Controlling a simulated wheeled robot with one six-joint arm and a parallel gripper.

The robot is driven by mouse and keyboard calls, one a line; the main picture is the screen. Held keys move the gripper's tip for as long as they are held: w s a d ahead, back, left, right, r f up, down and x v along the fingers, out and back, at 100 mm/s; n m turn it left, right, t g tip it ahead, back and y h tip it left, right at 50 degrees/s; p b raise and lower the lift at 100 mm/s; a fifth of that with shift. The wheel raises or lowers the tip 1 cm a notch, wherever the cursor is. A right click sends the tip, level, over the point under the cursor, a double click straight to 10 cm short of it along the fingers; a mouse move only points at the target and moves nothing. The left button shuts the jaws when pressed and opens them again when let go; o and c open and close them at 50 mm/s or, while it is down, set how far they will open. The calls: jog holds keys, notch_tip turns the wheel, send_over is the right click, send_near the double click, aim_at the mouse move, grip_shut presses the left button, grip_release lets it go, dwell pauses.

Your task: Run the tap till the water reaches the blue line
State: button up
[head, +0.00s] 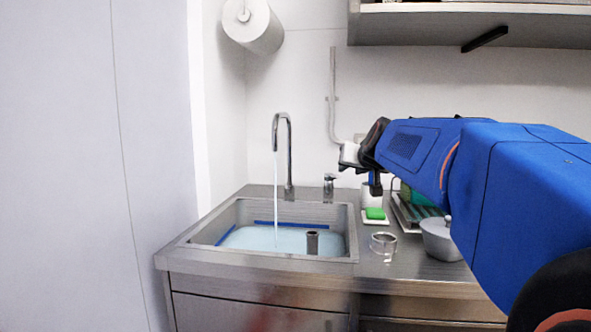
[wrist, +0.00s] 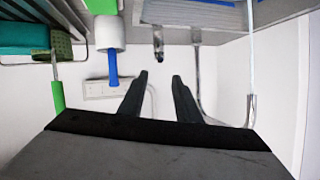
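The curved tap (head: 290,155) stands behind the steel sink (head: 353,225), and a stream of water (head: 276,190) runs from its spout. Pale blue water (head: 262,239) covers the sink floor. The blue line (head: 292,225) runs along the back and left sink walls; the water surface looks slightly below it. A small metal tap control (head: 329,182) stands right of the tap; it also shows in the upside-down wrist view (wrist: 158,42). My gripper (wrist: 160,77) is open and empty, its fingers apart with bare wall between them. It is above and right of the control, not touching it.
A grey standpipe (head: 312,242) rises from the water. On the right counter are a green sponge (head: 375,213), a clear glass (head: 383,245), a grey lidded pot (head: 440,240) and a dish rack. A shelf (head: 460,28) hangs above my arm.

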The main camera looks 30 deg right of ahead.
aim_at(333, 177)
jog(key=shift+c, duration=0.7)
jog(key=shift+d, duration=0.1)
jog(key=c, duration=0.6)
jog(key=shift+w+d, duration=0.3)
grip_shut()
jog(key=w+d+r+n+g+y, duration=0.1)
jog(key=w+d+n+g+y, duration=0.2)
jog(key=d, duration=0.4)
jog(key=d+r+g+y, duration=0.2)
jog(key=d+y, duration=0.4)
jog(key=d, duration=0.1)
jog(key=w+a+f, duration=0.6)
jog(key=w+f, duration=0.1)
jog(key=w, duration=0.1)
jog(key=shift+f, duration=0.2)
